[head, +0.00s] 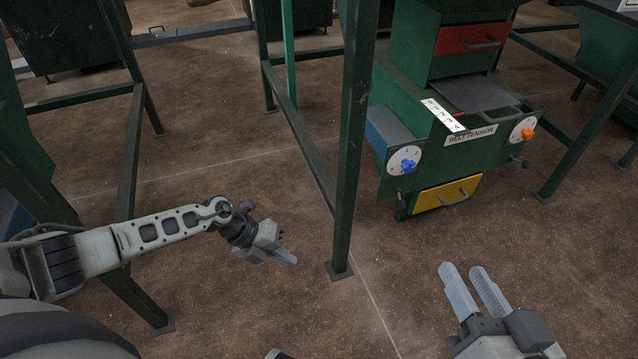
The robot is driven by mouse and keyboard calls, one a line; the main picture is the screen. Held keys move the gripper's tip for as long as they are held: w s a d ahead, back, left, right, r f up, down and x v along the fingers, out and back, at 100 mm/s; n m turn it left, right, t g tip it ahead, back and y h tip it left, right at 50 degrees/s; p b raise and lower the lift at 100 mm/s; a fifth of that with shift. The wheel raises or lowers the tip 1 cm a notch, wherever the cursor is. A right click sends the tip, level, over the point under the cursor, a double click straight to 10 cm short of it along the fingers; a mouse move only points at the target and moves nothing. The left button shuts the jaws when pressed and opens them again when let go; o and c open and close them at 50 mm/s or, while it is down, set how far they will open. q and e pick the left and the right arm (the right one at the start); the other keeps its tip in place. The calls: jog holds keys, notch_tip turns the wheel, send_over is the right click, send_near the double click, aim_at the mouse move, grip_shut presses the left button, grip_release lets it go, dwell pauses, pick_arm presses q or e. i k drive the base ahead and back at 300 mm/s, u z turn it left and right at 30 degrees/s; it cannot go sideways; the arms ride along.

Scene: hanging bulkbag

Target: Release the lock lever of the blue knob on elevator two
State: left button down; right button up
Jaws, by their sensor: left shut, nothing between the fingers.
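The blue knob (408,166) sits on a white round dial (393,160) at the left of the green machine front (430,170). A small dark part (400,197) shows below that dial; I cannot tell whether it is the lock lever or how it is set. My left gripper (292,261) is shut and empty, left of the green post and well apart from the knob. My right gripper (463,267) is open and empty over the floor, below and in front of the machine. Neither gripper touches the machine. No elevator number is readable.
A green upright post (350,150) stands between my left gripper and the machine. The machine has an orange knob (528,134), a "BELT TENSION" label (471,135), a red drawer (470,39) and a yellow drawer (447,195). Floor in front is clear.

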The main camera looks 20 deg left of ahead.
aim_at(400, 205)
jog(key=u, duration=0.1)
jog(key=i, duration=0.95)
jog(key=z, duration=0.4)
